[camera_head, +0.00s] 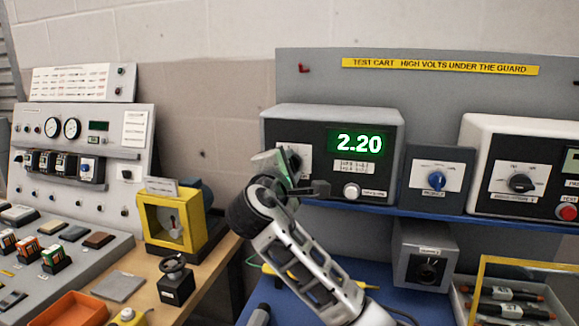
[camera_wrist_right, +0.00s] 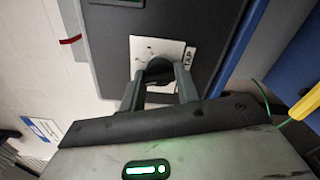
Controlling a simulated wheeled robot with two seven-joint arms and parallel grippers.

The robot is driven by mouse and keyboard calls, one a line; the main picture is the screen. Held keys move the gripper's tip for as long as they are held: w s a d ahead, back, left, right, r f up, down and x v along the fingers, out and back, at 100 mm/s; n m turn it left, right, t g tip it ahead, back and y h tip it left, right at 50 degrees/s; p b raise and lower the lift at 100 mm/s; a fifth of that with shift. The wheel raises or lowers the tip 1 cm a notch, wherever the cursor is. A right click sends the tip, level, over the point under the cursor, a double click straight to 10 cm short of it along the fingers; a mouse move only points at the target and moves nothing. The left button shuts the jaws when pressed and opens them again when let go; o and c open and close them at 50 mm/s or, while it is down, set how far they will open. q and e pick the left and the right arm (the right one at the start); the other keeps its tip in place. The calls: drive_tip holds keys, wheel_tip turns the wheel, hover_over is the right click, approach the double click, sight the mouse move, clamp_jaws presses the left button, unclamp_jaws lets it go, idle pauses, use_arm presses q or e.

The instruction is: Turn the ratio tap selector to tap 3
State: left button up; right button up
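The ratio tap selector is a dark round knob on a white label plate (camera_head: 304,158), at the left of the grey meter box (camera_head: 284,120) whose green display reads 2.20. My right gripper (camera_head: 290,165) is at this knob and hides most of it in the head view. In the right wrist view the knob (camera_wrist_right: 160,66) sits between the two fingertips (camera_wrist_right: 162,72), which appear to touch its sides. The fingers hide the pointer and most tap marks, so I cannot read the setting. My left gripper is not in view.
A box with a blue knob (camera_head: 437,180) and a larger tester (camera_head: 480,140) stand farther right on the blue shelf. A yellow-framed unit (camera_head: 172,222) stands left of my arm.

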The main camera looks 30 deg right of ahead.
drive_tip(key=shift+c, duration=1.2)
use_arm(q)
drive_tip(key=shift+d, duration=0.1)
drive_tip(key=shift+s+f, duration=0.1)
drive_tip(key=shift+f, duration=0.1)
use_arm(e)
drive_tip(key=shift+m, duration=0.3)
use_arm(q)
drive_tip(key=b, duration=0.1)
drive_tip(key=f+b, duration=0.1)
drive_tip(key=b, duration=0.1)
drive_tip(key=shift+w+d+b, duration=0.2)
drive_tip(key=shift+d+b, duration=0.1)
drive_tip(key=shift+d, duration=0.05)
use_arm(e)
drive_tip(key=m, duration=0.7)
drive_tip(key=shift+f, duration=0.1)
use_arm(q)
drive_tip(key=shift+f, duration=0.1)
use_arm(e)
drive_tip(key=shift+m, duration=0.3)
drive_tip(key=o, duration=1)
